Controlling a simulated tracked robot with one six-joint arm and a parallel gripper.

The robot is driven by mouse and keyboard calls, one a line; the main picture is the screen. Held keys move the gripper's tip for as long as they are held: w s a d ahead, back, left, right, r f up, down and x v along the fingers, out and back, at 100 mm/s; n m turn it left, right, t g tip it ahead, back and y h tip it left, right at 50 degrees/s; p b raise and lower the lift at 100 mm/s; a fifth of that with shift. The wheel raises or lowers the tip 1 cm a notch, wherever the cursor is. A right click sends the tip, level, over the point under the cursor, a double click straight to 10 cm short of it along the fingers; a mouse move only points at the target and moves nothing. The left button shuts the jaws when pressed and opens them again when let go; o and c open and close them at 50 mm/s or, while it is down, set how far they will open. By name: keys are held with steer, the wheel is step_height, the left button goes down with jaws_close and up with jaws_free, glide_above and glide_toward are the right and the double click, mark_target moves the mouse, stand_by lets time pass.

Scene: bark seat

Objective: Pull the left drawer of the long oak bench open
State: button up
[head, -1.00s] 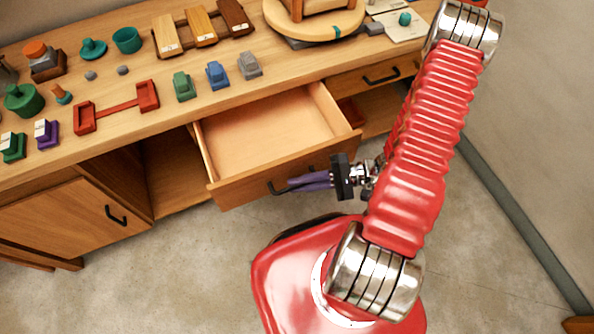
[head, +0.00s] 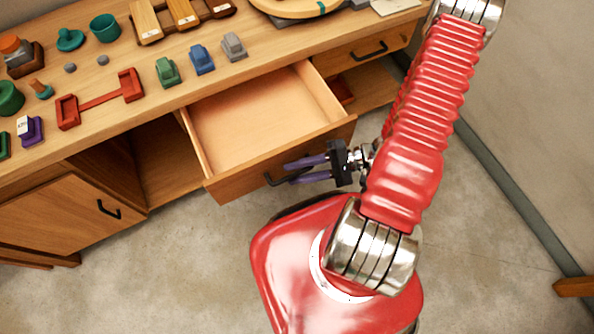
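The long oak bench (head: 105,82) runs across the upper left. Its left drawer (head: 232,182) is pulled well out, and its pale inside looks empty. A dark bar handle (head: 268,180) is on the drawer front, partly hidden by my fingers. My gripper (head: 287,173) is at this handle, with its two purple fingers spread apart and a gap between them. The handle's bar appears to lie at the fingertips; I cannot tell whether they touch it. A second drawer (head: 345,60) to the right is closed.
Small coloured blocks, including a green one (head: 167,73), and a red bracket (head: 100,105) sit on the bench top. A cupboard door (head: 65,222) is at lower left. A wall (head: 535,120) stands at right. The grey floor (head: 160,280) in front is clear.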

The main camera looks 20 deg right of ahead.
steer(key=v, duration=1.3)
steer(key=shift+d, duration=0.4)
stand_by(0.4)
